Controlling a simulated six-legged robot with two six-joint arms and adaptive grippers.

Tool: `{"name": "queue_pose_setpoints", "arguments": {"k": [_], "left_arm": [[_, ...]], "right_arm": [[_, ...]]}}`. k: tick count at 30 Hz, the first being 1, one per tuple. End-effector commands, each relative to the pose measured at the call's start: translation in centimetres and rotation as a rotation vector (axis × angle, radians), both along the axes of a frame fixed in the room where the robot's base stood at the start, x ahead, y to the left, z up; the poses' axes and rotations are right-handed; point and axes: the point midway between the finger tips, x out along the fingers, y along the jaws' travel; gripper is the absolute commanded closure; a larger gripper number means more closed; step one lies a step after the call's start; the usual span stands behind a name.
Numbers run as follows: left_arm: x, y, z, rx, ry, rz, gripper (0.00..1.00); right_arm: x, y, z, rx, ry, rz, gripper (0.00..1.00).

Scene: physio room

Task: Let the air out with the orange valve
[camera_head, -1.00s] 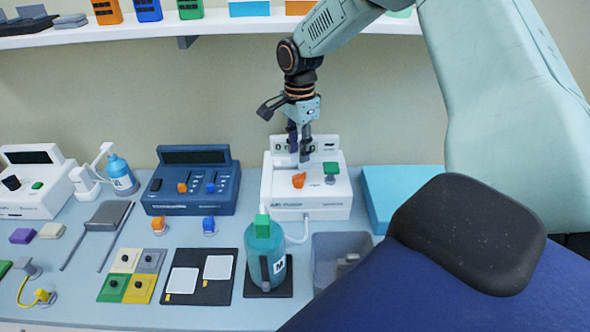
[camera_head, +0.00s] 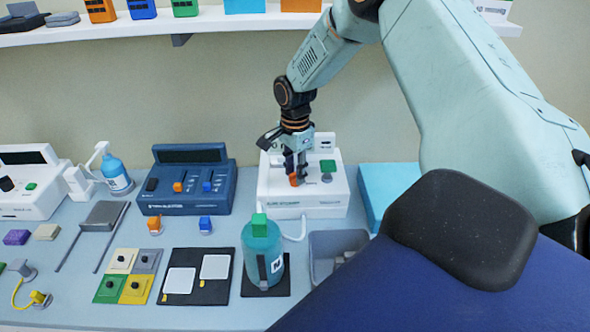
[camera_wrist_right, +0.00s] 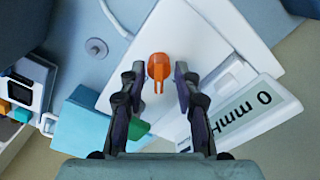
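The orange valve (camera_head: 293,180) sits on top of the white pump unit (camera_head: 280,212), partly hidden by my gripper. In the wrist view the valve (camera_wrist_right: 158,68) is a round knob with two thin prongs pointing toward my gripper. My right gripper (camera_head: 298,174) points down at the unit. Its two fingers (camera_wrist_right: 160,84) are apart, one on each side of the valve, with gaps showing, so it is open. The unit's display (camera_wrist_right: 246,112) reads "0 mmH", cut off. My left gripper is not in view.
A turquoise box (camera_head: 386,190) is right of the unit, a blue device (camera_head: 187,190) left. A shelf (camera_head: 190,26) runs above.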

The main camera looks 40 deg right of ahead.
Motion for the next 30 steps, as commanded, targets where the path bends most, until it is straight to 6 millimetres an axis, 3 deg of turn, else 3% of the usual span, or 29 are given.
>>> {"name": "queue_pose_setpoints", "arguments": {"k": [12, 30], "left_arm": [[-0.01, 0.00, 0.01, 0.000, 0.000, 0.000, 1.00], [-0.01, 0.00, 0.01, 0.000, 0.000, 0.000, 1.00]], "right_arm": [[-0.11, 0.05, -0.06, 0.001, 0.003, 0.000, 1.00], [-0.14, 0.06, -0.08, 0.001, 0.004, 0.001, 1.00]]}}
